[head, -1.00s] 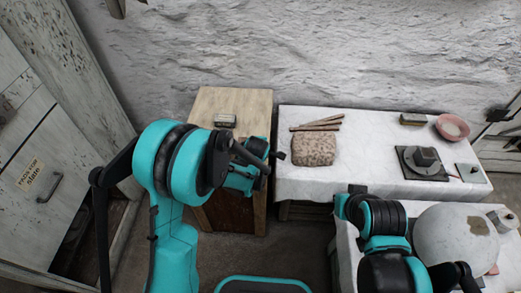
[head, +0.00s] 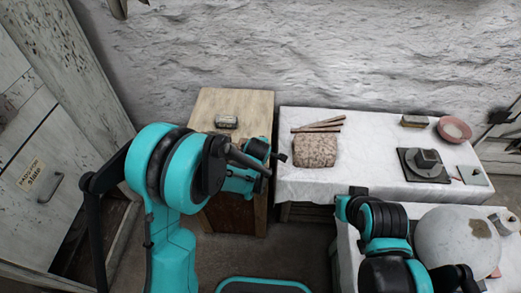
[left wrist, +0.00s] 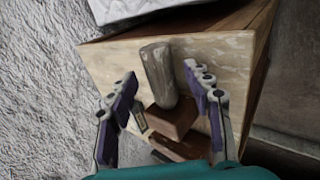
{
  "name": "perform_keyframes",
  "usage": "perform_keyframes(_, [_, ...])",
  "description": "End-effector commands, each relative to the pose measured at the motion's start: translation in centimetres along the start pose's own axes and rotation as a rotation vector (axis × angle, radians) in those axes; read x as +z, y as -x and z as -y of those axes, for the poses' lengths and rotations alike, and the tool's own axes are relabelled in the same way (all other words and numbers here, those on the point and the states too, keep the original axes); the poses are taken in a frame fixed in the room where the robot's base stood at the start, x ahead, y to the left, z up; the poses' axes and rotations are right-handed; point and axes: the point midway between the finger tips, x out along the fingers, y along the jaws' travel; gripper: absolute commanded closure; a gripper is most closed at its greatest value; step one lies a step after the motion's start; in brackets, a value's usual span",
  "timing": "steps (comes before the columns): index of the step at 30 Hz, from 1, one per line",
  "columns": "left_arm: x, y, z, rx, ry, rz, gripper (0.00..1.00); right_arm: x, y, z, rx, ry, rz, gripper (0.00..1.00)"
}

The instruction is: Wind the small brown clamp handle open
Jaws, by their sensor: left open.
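In the left wrist view, a rounded grey-brown upright piece (left wrist: 158,76), which looks like the clamp handle, stands by a darker brown block (left wrist: 173,118) at the wooden cabinet top (left wrist: 105,60). My left gripper (left wrist: 160,82) is open, with one finger on each side of the upright piece and a visible gap to both. In the head view my left arm reaches over the wooden cabinet (head: 255,110); its links hide the gripper's fingers and the clamp. My right arm is at lower right beside the sphere; its gripper does not show.
A small metal-topped box (head: 227,121) lies on the cabinet's back part. The white-covered table (head: 370,150) beside it carries a speckled block (head: 315,151), sticks, a dark plate with a block (head: 427,160) and a pink bowl (head: 454,130). A large plaster sphere (head: 455,243) stands at lower right.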

Motion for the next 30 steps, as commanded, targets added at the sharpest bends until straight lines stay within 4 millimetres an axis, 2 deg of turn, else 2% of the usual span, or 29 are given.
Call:
perform_keyframes(9, [0.0,6.2,0.1,0.000,-0.002,0.000,0.49,0.0,0.0,0.0,0.000,0.000,0.000,1.00])
perform_keyframes(15, [0.0,9.2,0.1,-0.001,-0.001,0.000,0.49,0.0,0.0,0.0,0.000,0.000,0.000,1.00])
perform_keyframes(21, [0.0,10.5,0.1,-0.001,-0.001,0.000,0.49,0.0,0.0,0.0,0.000,0.000,0.000,1.00])
perform_keyframes(30, [0.0,10.6,0.1,0.000,-0.001,0.000,0.49,0.0,0.0,0.0,0.000,0.000,0.000,1.00])
